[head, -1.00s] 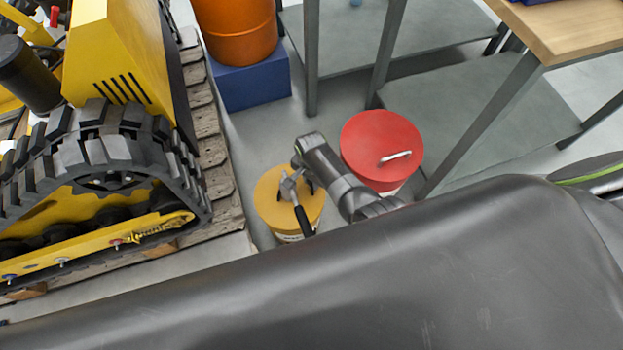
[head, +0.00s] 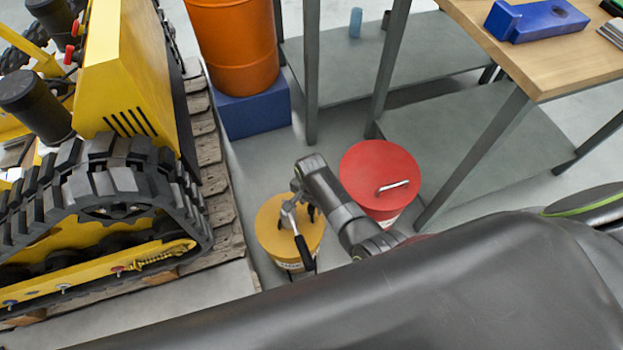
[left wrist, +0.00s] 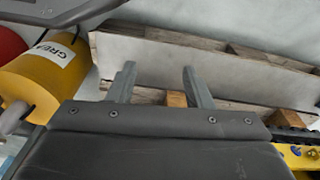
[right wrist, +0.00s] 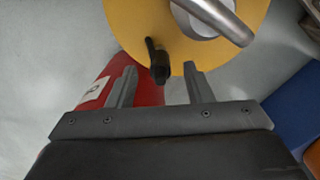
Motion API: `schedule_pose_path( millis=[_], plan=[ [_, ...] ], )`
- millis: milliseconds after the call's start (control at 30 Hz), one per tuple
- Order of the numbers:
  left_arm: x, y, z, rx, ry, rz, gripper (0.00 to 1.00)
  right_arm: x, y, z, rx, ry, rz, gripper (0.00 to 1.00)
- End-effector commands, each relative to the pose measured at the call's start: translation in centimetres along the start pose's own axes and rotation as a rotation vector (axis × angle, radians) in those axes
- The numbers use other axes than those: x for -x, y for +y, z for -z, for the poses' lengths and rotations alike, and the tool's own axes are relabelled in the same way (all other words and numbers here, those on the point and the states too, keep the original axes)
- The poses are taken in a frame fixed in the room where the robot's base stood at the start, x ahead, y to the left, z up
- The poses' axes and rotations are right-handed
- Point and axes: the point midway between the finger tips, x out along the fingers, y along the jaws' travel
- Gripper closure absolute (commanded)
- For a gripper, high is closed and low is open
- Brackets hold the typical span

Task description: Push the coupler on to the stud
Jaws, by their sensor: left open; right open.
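A yellow drum (head: 268,245) with a pump head and a black-gripped lever (head: 301,243) on its lid stands on the floor. A small black part (right wrist: 157,62), perhaps the coupler, shows at the lid's edge between my right fingers; I cannot tell for sure. My right gripper (right wrist: 161,75) is open over the drum, also seen in the head view (head: 311,213). Small studs (head: 117,269) with coloured bases line the yellow track frame. My left gripper (left wrist: 159,80) is open and empty near the pallet, hidden in the head view.
The yellow tracked carrier (head: 105,80) stands on a wooden pallet (head: 207,155) at left. A red-lidded drum (head: 365,165) is right of the yellow one. Behind are an orange barrel (head: 232,50) on a blue block (head: 250,100) and a metal-legged bench (head: 510,110).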

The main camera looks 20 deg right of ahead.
Motion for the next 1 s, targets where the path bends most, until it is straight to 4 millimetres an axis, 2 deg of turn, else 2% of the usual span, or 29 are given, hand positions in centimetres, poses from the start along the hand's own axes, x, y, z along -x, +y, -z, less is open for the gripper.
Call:
schedule_pose_path(
  millis=[100,600,1000],
  plan=[
    [-1.1,-0.4,-0.3,-0.005,-0.012,0.014,0.54,1.7,0.0,0.0,-0.001,0.001,0.002,0.54],
    [-6.7,-2.1,-2.3,-0.025,-0.009,0.053,0.54,6.8,0.0,0.0,0.000,0.001,0.001,0.54],
    [-9.9,-3.6,-4.6,-0.049,-0.003,0.080,0.54,11.4,-0.1,0.0,0.000,0.001,0.002,0.54]
  ],
)
